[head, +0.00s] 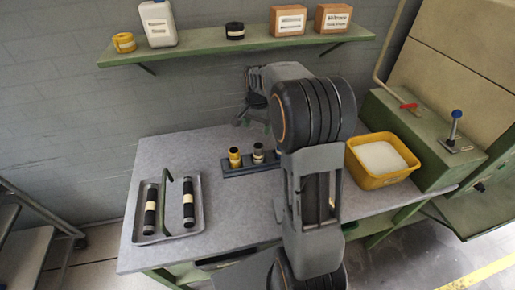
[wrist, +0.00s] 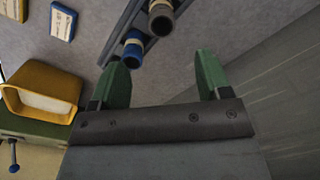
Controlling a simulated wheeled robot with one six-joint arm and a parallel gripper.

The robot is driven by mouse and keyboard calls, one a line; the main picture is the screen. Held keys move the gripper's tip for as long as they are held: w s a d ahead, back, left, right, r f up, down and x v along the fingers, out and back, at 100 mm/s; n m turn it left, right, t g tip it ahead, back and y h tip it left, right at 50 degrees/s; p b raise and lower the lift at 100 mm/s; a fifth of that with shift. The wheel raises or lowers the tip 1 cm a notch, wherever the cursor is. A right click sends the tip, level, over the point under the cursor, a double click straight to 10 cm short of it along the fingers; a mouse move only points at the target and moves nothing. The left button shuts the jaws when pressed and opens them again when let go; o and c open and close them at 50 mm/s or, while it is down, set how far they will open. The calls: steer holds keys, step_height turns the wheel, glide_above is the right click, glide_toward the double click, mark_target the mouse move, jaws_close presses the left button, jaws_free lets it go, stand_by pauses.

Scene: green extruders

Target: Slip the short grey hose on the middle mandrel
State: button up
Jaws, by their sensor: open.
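The short grey hose (head: 258,153), with a cream band, stands upright at the middle place of a dark bar (head: 237,171) on the table, between a yellow hose (head: 234,157) and a blue one. In the wrist view the grey hose (wrist: 161,17) and blue hose (wrist: 133,48) show open ends and cream bands. I cannot tell what holds them on the bar, and no separate bare mandrel is clear. My gripper (wrist: 160,60) is open, its green fingers apart and empty. The hoses are beyond the fingertips, the blue one close to the left finger. My arm hides the blue hose in the head view.
A grey tray (head: 166,232) with two black banded rolls and a green handle is at left. A yellow bin (head: 383,160) with white contents is at right, beside a green machine (head: 430,130) with levers. A shelf (head: 240,45) hangs above. The table's front middle is clear.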

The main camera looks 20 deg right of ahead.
steer(key=s+a+r+n+t, duration=0.2)
steer(key=s+a+n, duration=0.3)
steer(key=s, duration=0.5)
steer(key=s+a+r+n+t, duration=0.2)
steer(key=s+a+r+n, duration=0.2)
steer(key=s, duration=0.6)
steer(key=shift+s+a+n, duration=0.35)
steer(key=shift+n, duration=0.35)
steer(key=shift+r, duration=0.1)
